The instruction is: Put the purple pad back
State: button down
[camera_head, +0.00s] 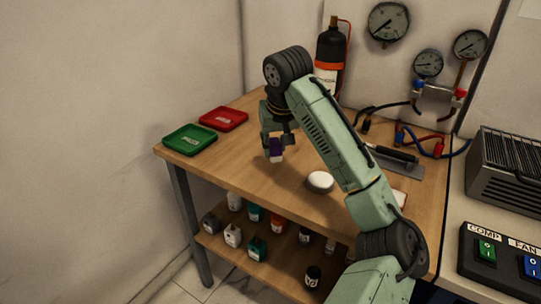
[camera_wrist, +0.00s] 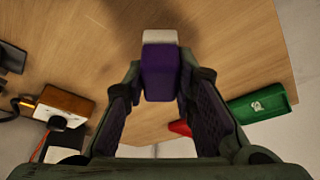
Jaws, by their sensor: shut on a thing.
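My gripper (camera_head: 276,143) is above the wooden table near its front left part, pointing down, and is shut on the purple pad (camera_head: 276,146). The pad is a small purple block with a white part at its lower end. In the wrist view the purple pad (camera_wrist: 160,72) sits between the fingertips, with its white part (camera_wrist: 160,37) beyond. The pad appears held above the wood, though the gap is hard to judge. A green tray (camera_head: 189,139) and a red tray (camera_head: 223,118) lie at the table's left end, both with pale labels.
A white round object (camera_head: 320,181) lies on the table right of my gripper. A flat-bladed tool (camera_head: 397,160), hoses and a gauge manifold (camera_head: 436,95) are at the back right. A dark cylinder (camera_head: 330,50) stands behind. Several small bottles (camera_head: 257,247) stand on the lower shelf.

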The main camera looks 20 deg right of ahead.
jog(key=shift+w+a, duration=0.1)
jog(key=shift+w, duration=0.95)
notch_tip(320, 180, down, 4)
jog(key=b, duration=0.3)
jog(key=shift+w, duration=0.15)
jog(key=shift+r, duration=0.2)
jog(key=shift+f, duration=0.15)
jog(key=c, duration=1.3)
grip_release()
